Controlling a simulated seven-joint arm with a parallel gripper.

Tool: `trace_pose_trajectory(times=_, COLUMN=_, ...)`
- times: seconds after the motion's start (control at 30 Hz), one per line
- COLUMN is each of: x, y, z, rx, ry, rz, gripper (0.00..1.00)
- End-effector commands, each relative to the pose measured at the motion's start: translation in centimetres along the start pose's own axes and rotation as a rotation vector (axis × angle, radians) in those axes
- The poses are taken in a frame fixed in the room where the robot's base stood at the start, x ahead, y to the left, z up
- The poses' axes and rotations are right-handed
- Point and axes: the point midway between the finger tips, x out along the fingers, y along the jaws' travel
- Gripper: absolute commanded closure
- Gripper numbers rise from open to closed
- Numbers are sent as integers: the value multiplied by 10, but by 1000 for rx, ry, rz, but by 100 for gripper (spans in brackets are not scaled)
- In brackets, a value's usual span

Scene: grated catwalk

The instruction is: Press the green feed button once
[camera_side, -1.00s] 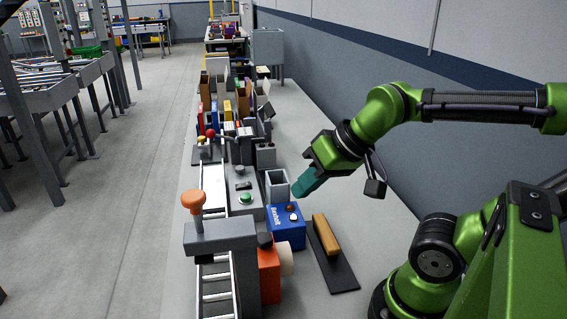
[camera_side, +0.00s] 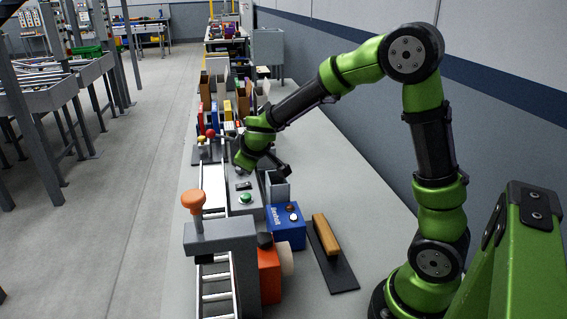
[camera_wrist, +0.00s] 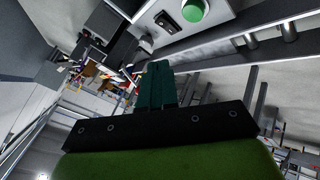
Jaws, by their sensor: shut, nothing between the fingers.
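The green button (camera_side: 245,197) sits on top of a grey control box (camera_side: 247,210) beside the roller conveyor. It also shows at the top edge of the wrist view (camera_wrist: 193,12), apart from my fingertips and to their upper right. My gripper (camera_side: 243,163) is above the far end of the box, beyond the button in the side view. Its teal fingers (camera_wrist: 156,70) are closed together and empty in the wrist view. In the side view the fingertips are hard to make out. A dark switch (camera_wrist: 166,21) lies next to the button.
A blue box (camera_side: 287,228) with small buttons stands to the right of the control box. An orange knob (camera_side: 193,200) rises over the conveyor at the near left. A wood-handled trowel (camera_side: 325,240) lies on the bench.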

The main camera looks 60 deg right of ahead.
Motion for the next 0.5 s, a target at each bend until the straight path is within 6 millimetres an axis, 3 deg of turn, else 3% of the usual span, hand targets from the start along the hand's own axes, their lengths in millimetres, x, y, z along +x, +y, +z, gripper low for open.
trace_pose_trajectory(times=0.13, x=-2, y=7, z=-20, rx=-22, ry=69, rz=21, gripper=100)
trace_pose_trajectory(times=0.5, x=-3, y=6, z=-20, rx=-3, ry=74, rz=18, gripper=100)
